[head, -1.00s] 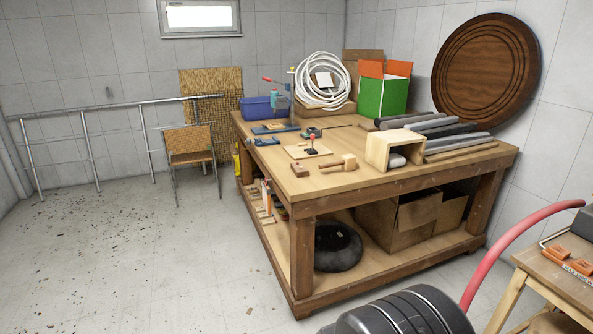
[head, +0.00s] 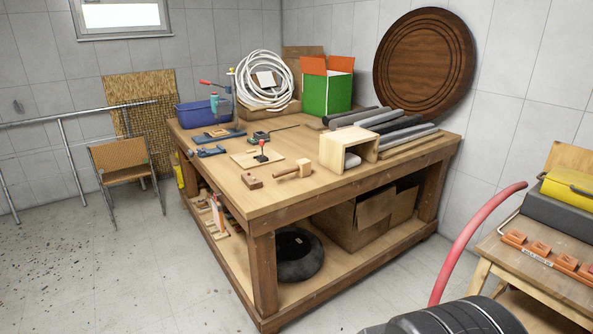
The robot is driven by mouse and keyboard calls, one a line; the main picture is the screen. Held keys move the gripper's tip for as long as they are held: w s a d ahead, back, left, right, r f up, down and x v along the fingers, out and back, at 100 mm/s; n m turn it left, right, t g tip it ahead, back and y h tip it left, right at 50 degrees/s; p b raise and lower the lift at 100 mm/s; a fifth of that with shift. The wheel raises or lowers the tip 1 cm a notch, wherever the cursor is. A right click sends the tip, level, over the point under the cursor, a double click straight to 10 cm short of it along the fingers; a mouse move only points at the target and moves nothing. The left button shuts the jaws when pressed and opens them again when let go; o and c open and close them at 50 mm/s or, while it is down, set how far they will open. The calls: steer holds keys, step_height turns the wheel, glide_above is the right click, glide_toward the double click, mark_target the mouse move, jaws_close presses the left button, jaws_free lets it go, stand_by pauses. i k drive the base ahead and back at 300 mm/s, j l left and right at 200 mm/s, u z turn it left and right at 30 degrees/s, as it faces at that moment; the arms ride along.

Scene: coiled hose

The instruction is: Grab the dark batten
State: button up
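Several long grey and dark bars lie side by side on the right part of the wooden workbench (head: 225,185), behind an open wooden box frame (head: 345,151). A dark bar (head: 396,124) in this group looks like the dark batten, but I cannot tell for certain which one it is. Another dark bar (head: 348,115) lies at the back of the group. The box frame hides the near ends of some bars. My gripper is not in view.
A red curved tube (head: 461,245) and small table (head: 545,270) are at right. Floor at left is open.

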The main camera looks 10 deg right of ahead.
mark_target(252, 184)
steer(key=i+j+z, duration=0.3)
steer(key=i+j, duration=0.4)
steer(key=i, duration=0.15)
steer(key=i+j+z, duration=0.3)
steer(key=i+j, duration=1.25)
steer(key=j, duration=0.3)
steer(key=i+j, duration=0.4)
steer(key=j+z, duration=0.05)
steer(key=j, duration=0.05)
